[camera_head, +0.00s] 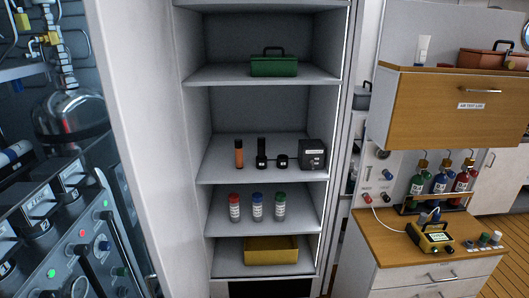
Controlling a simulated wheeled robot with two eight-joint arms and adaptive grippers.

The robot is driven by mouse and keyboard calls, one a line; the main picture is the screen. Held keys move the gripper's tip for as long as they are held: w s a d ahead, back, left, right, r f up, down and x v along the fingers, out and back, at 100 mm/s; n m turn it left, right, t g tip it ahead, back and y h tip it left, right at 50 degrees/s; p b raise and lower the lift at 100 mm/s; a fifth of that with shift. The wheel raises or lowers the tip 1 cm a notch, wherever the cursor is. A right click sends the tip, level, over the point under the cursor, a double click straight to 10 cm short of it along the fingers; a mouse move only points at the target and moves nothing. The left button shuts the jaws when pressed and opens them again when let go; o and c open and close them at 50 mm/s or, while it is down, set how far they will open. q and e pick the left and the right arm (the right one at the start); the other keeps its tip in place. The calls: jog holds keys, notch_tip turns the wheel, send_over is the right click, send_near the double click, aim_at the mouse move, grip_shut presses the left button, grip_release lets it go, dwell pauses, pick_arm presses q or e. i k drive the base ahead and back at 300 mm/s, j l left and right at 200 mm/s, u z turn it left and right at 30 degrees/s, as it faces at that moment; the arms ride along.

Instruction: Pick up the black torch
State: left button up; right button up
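A black upright cylinder that looks like the torch (261,152) stands on the middle shelf of the open cabinet. An orange cylinder (239,154) of similar shape stands just to its left. A small black item (283,161) sits just to its right, apart from a black box (312,154) with a white label at the shelf's right side. Neither of my grippers is in view.
The white cabinet door (140,140) stands open at the left. Red, blue and green-capped bottles (257,207) stand one shelf below, a yellow bin (270,250) lower still, and a green toolbox (274,65) above. A wooden counter (385,238) is at the right.

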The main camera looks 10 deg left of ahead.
aim_at(260, 140)
jog(key=i+l+u, duration=0.25)
jog(key=i, duration=0.4)
jog(key=i+l+u, duration=0.25)
jog(key=i, duration=0.35)
jog(key=i+l+u, duration=0.25)
jog(key=i+l, duration=0.2)
jog(key=i, duration=0.15)
